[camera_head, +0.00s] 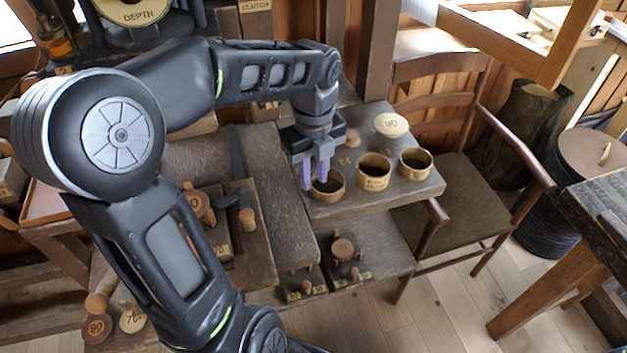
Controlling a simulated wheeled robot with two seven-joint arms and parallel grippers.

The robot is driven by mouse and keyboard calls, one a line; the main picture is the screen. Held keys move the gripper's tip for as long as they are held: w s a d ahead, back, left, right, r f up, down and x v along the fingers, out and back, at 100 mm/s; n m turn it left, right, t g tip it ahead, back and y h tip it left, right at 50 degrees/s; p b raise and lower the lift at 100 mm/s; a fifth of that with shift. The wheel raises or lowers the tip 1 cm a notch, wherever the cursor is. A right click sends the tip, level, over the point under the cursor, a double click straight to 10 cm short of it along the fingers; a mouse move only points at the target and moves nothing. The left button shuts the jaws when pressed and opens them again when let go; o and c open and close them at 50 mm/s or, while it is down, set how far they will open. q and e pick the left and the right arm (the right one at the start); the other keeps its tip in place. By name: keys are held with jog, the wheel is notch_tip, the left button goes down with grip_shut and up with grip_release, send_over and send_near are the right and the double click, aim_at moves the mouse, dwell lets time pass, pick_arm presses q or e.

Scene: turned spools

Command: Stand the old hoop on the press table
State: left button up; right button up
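My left gripper (314,176) points down with its two purple fingers parted, at the leftmost of three round, open-topped wooden hoops or cups (340,188). The fingers overlap this one's left rim; whether they touch it I cannot tell. The middle one (374,182) carries a small label, and the right one (415,172) stands beside it. All three stand upright on a grey wooden bench top (405,190). I cannot tell which is the old hoop, nor which surface is the press table. My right gripper is not in view.
A wooden armchair (470,190) stands right of the bench. A lower shelf (375,250) holds a small spool-like piece (343,249). A dial marked DEPTH (133,12) is at upper left. A dark table (605,205) stands at right.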

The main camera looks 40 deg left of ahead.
pick_arm(q)
notch_tip(320, 180, up, 9)
jog(key=shift+r, duration=0.15)
dwell(0.6)
